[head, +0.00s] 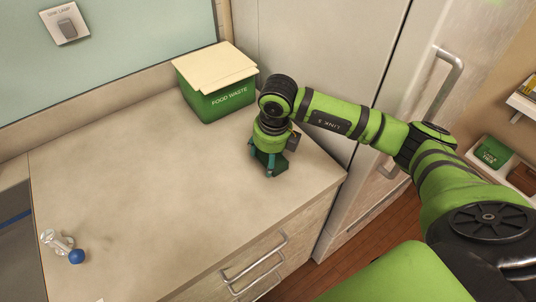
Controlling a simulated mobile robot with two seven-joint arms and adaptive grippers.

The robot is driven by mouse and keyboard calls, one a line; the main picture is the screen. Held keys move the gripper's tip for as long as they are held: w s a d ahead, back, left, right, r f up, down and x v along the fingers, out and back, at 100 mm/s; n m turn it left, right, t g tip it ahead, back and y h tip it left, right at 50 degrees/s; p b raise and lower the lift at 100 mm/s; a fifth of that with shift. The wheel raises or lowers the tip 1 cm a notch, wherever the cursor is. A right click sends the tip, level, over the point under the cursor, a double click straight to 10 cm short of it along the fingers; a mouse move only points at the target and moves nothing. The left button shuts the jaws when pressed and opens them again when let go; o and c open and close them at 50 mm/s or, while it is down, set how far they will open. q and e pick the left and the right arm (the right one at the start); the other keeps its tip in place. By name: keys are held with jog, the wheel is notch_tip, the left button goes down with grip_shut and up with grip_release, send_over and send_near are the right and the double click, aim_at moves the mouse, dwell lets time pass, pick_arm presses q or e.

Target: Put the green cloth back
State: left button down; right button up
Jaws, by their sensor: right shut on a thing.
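My right gripper (268,172) points down over the right end of the counter, near its front corner. It is shut on a small dark green piece (279,163), which looks like the green cloth. The fingers and the gripper body hide part of it. Its lower edge is at or just above the counter top; I cannot tell whether it touches. My left gripper is not in view.
A green food waste bin (222,103) with a tan board (215,68) on top stands at the counter's back. A tap with a blue knob (77,256) is at front left. A tall cabinet with a handle (440,82) stands right. The middle of the counter (150,190) is clear.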

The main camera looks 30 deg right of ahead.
jog(key=o, duration=1.1)
jog(key=shift+o, duration=0.6)
jog(key=o, duration=0.4)
jog(key=shift+r, duration=0.1)
jog(key=shift+s+d+r+p, duration=0.1)
jog(key=shift+s+r+p, duration=0.1)
jog(key=shift+r+p, duration=0.9)
jog(key=shift+s+a+r+p, duration=0.15)
jog(key=shift+r+p, duration=0.5)
jog(key=shift+r, duration=0.9)
jog(key=shift+s+d+r+p, duration=0.15)
jog(key=shift+s+r+p, duration=0.1)
jog(key=shift+r+p, duration=0.85)
jog(key=shift+r, duration=0.15)
